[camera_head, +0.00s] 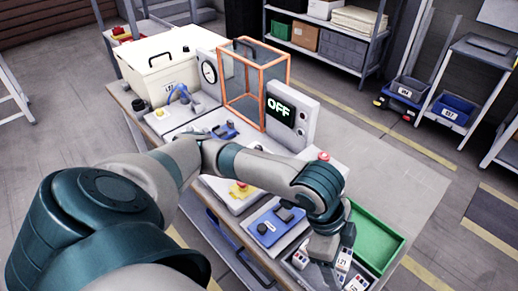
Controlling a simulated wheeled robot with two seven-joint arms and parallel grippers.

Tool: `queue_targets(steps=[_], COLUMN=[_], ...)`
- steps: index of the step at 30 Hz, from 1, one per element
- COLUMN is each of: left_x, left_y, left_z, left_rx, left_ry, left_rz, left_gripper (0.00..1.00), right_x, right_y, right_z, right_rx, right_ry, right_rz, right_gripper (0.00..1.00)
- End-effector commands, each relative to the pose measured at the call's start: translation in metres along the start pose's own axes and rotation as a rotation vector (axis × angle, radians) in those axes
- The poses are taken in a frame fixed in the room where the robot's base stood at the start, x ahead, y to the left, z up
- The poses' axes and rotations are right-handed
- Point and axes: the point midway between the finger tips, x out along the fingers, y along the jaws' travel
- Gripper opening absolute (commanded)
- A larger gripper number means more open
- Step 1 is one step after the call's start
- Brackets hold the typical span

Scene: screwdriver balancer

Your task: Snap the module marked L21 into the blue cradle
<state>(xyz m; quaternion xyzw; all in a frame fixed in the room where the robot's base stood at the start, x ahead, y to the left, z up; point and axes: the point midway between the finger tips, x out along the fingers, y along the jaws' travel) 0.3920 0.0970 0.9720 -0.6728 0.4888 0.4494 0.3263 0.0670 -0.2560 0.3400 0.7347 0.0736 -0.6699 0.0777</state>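White modules with dark print lie at the lower right, around my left gripper (325,258). One module (343,262) is right beside the gripper, and another module (355,284) at the bottom edge seems to read "21"; the full marks are too small to be sure. A further module (300,258) lies to the gripper's left. My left gripper points down among them; its fingertips are hidden, so its opening and any hold cannot be told. A blue cradle (268,228) with a dark clamp sits on a pale base left of the gripper. My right gripper is out of view.
A green tray (385,238) is right of my gripper. Another blue fixture (224,131) is farther back. An orange-framed guard (247,75), an "OFF" display box (292,117), a gauge panel (209,75) and a cream bin (158,70) stand behind. My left arm crosses the bench.

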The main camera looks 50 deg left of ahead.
Motion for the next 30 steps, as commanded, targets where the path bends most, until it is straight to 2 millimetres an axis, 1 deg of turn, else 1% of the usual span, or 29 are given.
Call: queue_targets(steps=[1, 3, 5, 6, 9, 12, 15, 18, 21, 24, 30], left_x=[-0.003, -0.011, -0.019, -0.025, -0.042, -0.059, -0.076, -0.088, -0.096, -0.099, -0.099], left_y=[-0.018, -0.042, -0.063, -0.077, -0.110, -0.138, -0.160, -0.174, -0.183, -0.186, -0.186], left_z=[0.002, 0.002, 0.003, 0.004, 0.006, 0.008, 0.010, 0.013, 0.014, 0.015, 0.015], left_rx=[-0.081, -0.211, -0.330, -0.410, -0.608, -0.794, -0.948, -1.063, -1.132, -1.160, -1.163], left_ry=[0.000, 0.003, 0.003, 0.004, 0.005, 0.006, 0.004, 0.003, 0.002, 0.001, 0.001], left_rz=[-0.039, -0.096, -0.144, -0.177, -0.261, -0.336, -0.399, -0.444, -0.472, -0.482, -0.482], left_gripper=[0.40, 0.40, 0.40, 0.40, 0.40, 0.40, 0.40, 0.40, 0.40, 0.40, 0.40], right_x=[0.004, 0.006, 0.008, 0.010, 0.013, 0.016, 0.019, 0.020, 0.021, 0.021, 0.021], right_y=[0.000, 0.000, 0.000, 0.000, 0.000, 0.000, 0.000, 0.000, 0.000, 0.001, 0.001], right_z=[0.000, 0.000, 0.001, 0.001, 0.001, 0.001, 0.002, 0.002, 0.002, 0.002, 0.002], right_rx=[0.000, 0.000, 0.000, 0.000, -0.001, -0.001, -0.001, -0.001, -0.001, -0.001, -0.001], right_ry=[0.000, 0.000, 0.000, 0.000, 0.000, 0.000, 0.000, 0.000, 0.000, 0.000, -0.001], right_rz=[0.000, 0.000, 0.000, 0.000, 0.000, 0.000, 0.000, 0.000, 0.001, 0.001, 0.001], right_gripper=[0.31, 0.31, 0.31, 0.31, 0.31, 0.31, 0.31, 0.31, 0.31, 0.31, 0.31])
